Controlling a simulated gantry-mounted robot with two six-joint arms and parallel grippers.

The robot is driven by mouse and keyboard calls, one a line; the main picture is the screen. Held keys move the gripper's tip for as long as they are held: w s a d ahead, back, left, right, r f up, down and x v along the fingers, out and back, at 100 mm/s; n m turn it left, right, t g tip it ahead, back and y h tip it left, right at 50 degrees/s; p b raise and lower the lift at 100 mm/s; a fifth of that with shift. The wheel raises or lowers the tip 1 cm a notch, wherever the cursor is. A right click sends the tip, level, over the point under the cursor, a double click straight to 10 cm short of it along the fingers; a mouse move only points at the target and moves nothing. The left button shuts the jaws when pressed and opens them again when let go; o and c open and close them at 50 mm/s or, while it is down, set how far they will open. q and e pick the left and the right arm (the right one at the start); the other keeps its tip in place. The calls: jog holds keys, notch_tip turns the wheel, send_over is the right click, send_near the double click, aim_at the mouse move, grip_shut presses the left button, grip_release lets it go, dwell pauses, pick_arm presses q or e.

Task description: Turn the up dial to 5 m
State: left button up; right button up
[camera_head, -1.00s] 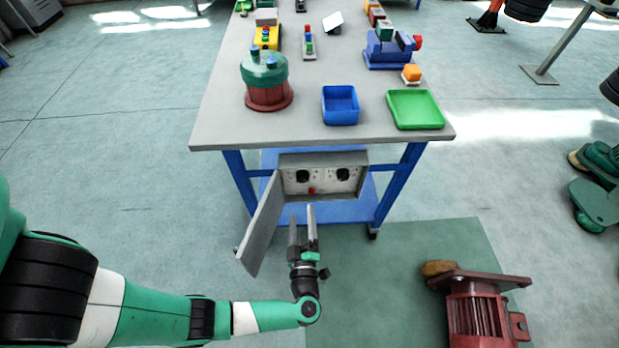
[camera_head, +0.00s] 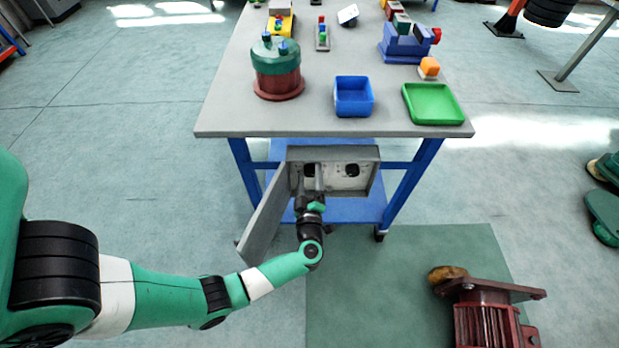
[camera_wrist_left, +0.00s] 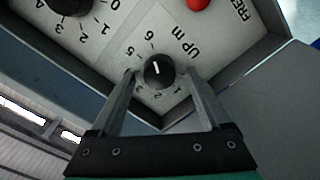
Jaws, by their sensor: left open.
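The black up dial (camera_wrist_left: 158,72), beside the lettering "UP M", sits on a pale panel in the left wrist view. Its short white line points roughly toward the 6, with the 5 just to the left; the exact setting is hard to tell. My left gripper (camera_wrist_left: 161,73) is open, with one finger on each side of the dial; contact cannot be told. In the head view, my left gripper (camera_head: 308,168) reaches into the open control box (camera_head: 333,153) under the table's front edge and partly covers its left dial.
A second dial (camera_wrist_left: 68,4) and a red button (camera_wrist_left: 197,3) are on the same panel. The open box door (camera_head: 264,222) hangs left of my gripper. The table (camera_head: 300,122) overhangs the box. A red motor (camera_head: 485,322) stands at the lower right.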

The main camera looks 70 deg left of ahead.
pick_arm(q)
jog(key=shift+c, duration=0.2)
grip_shut()
jog(key=shift+n, duration=0.4)
jog(key=n, duration=0.2)
jog(key=shift+n, duration=0.3)
jog(key=shift+f+n, duration=0.1)
jog(key=shift+n, duration=2.1)
jog(key=shift+o, duration=0.2)
grip_release()
